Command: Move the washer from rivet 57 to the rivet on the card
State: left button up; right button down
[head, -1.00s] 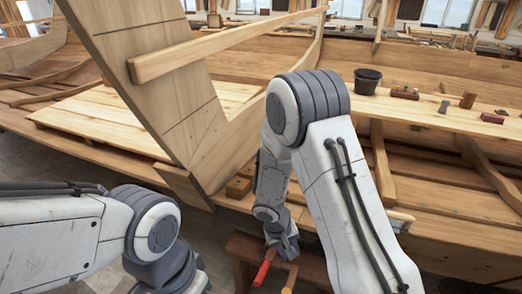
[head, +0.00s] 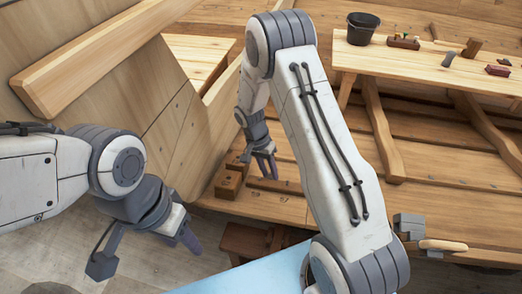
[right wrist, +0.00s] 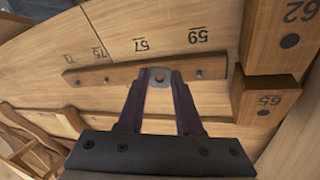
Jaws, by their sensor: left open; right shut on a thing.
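In the right wrist view, my right gripper (right wrist: 158,80) is shut on a small grey square washer (right wrist: 159,92) with a copper-brown centre. It is in front of a wooden strip (right wrist: 127,77), below the number 57 (right wrist: 140,45). I cannot tell whether the washer is still around rivet 57 or clear of it; that rivet is not separately visible. In the head view, my right gripper (head: 266,166) is low beside the hull planks; the washer is too small to see there. My left gripper (head: 186,238) is open and empty at lower left. No card is identifiable.
Dark rivets stand on the strip on both sides, one below 59 (right wrist: 199,73). Wooden blocks marked 62 (right wrist: 290,40) and 65 (right wrist: 264,112) are close on the right. A black bucket (head: 362,28) and small tools stand on a plank. A pale blue surface (head: 240,277) is at the bottom.

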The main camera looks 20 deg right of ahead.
aim_at(259, 177)
jog(key=w+m+y+p, duration=0.2)
jog(key=w+m+y, duration=0.35)
jog(key=m, duration=0.85)
jog(key=shift+h, duration=0.75)
jog(key=shift+w+b+x, duration=0.2)
jog(key=shift+b+x, duration=0.4)
jog(key=shift+x, duration=0.2)
jog(key=shift+w+b+x, duration=0.15)
jog(key=shift+b+x, duration=0.5)
jog(key=shift+x, duration=0.15)
jog(key=shift+w+b+x, duration=0.2)
jog(key=shift+b+x, duration=0.4)
jog(key=shift+x, duration=0.25)
jog(key=shift+s+a+f, duration=0.1)
jog(key=shift+a, duration=0.05)
jog(key=shift+a+f, duration=0.1)
jog(key=shift+f, duration=0.05)
jog(key=shift+f, duration=0.3)
jog(key=shift+s+a+f, duration=0.1)
jog(key=shift+s+f, duration=0.05)
jog(key=shift+f, duration=0.2)
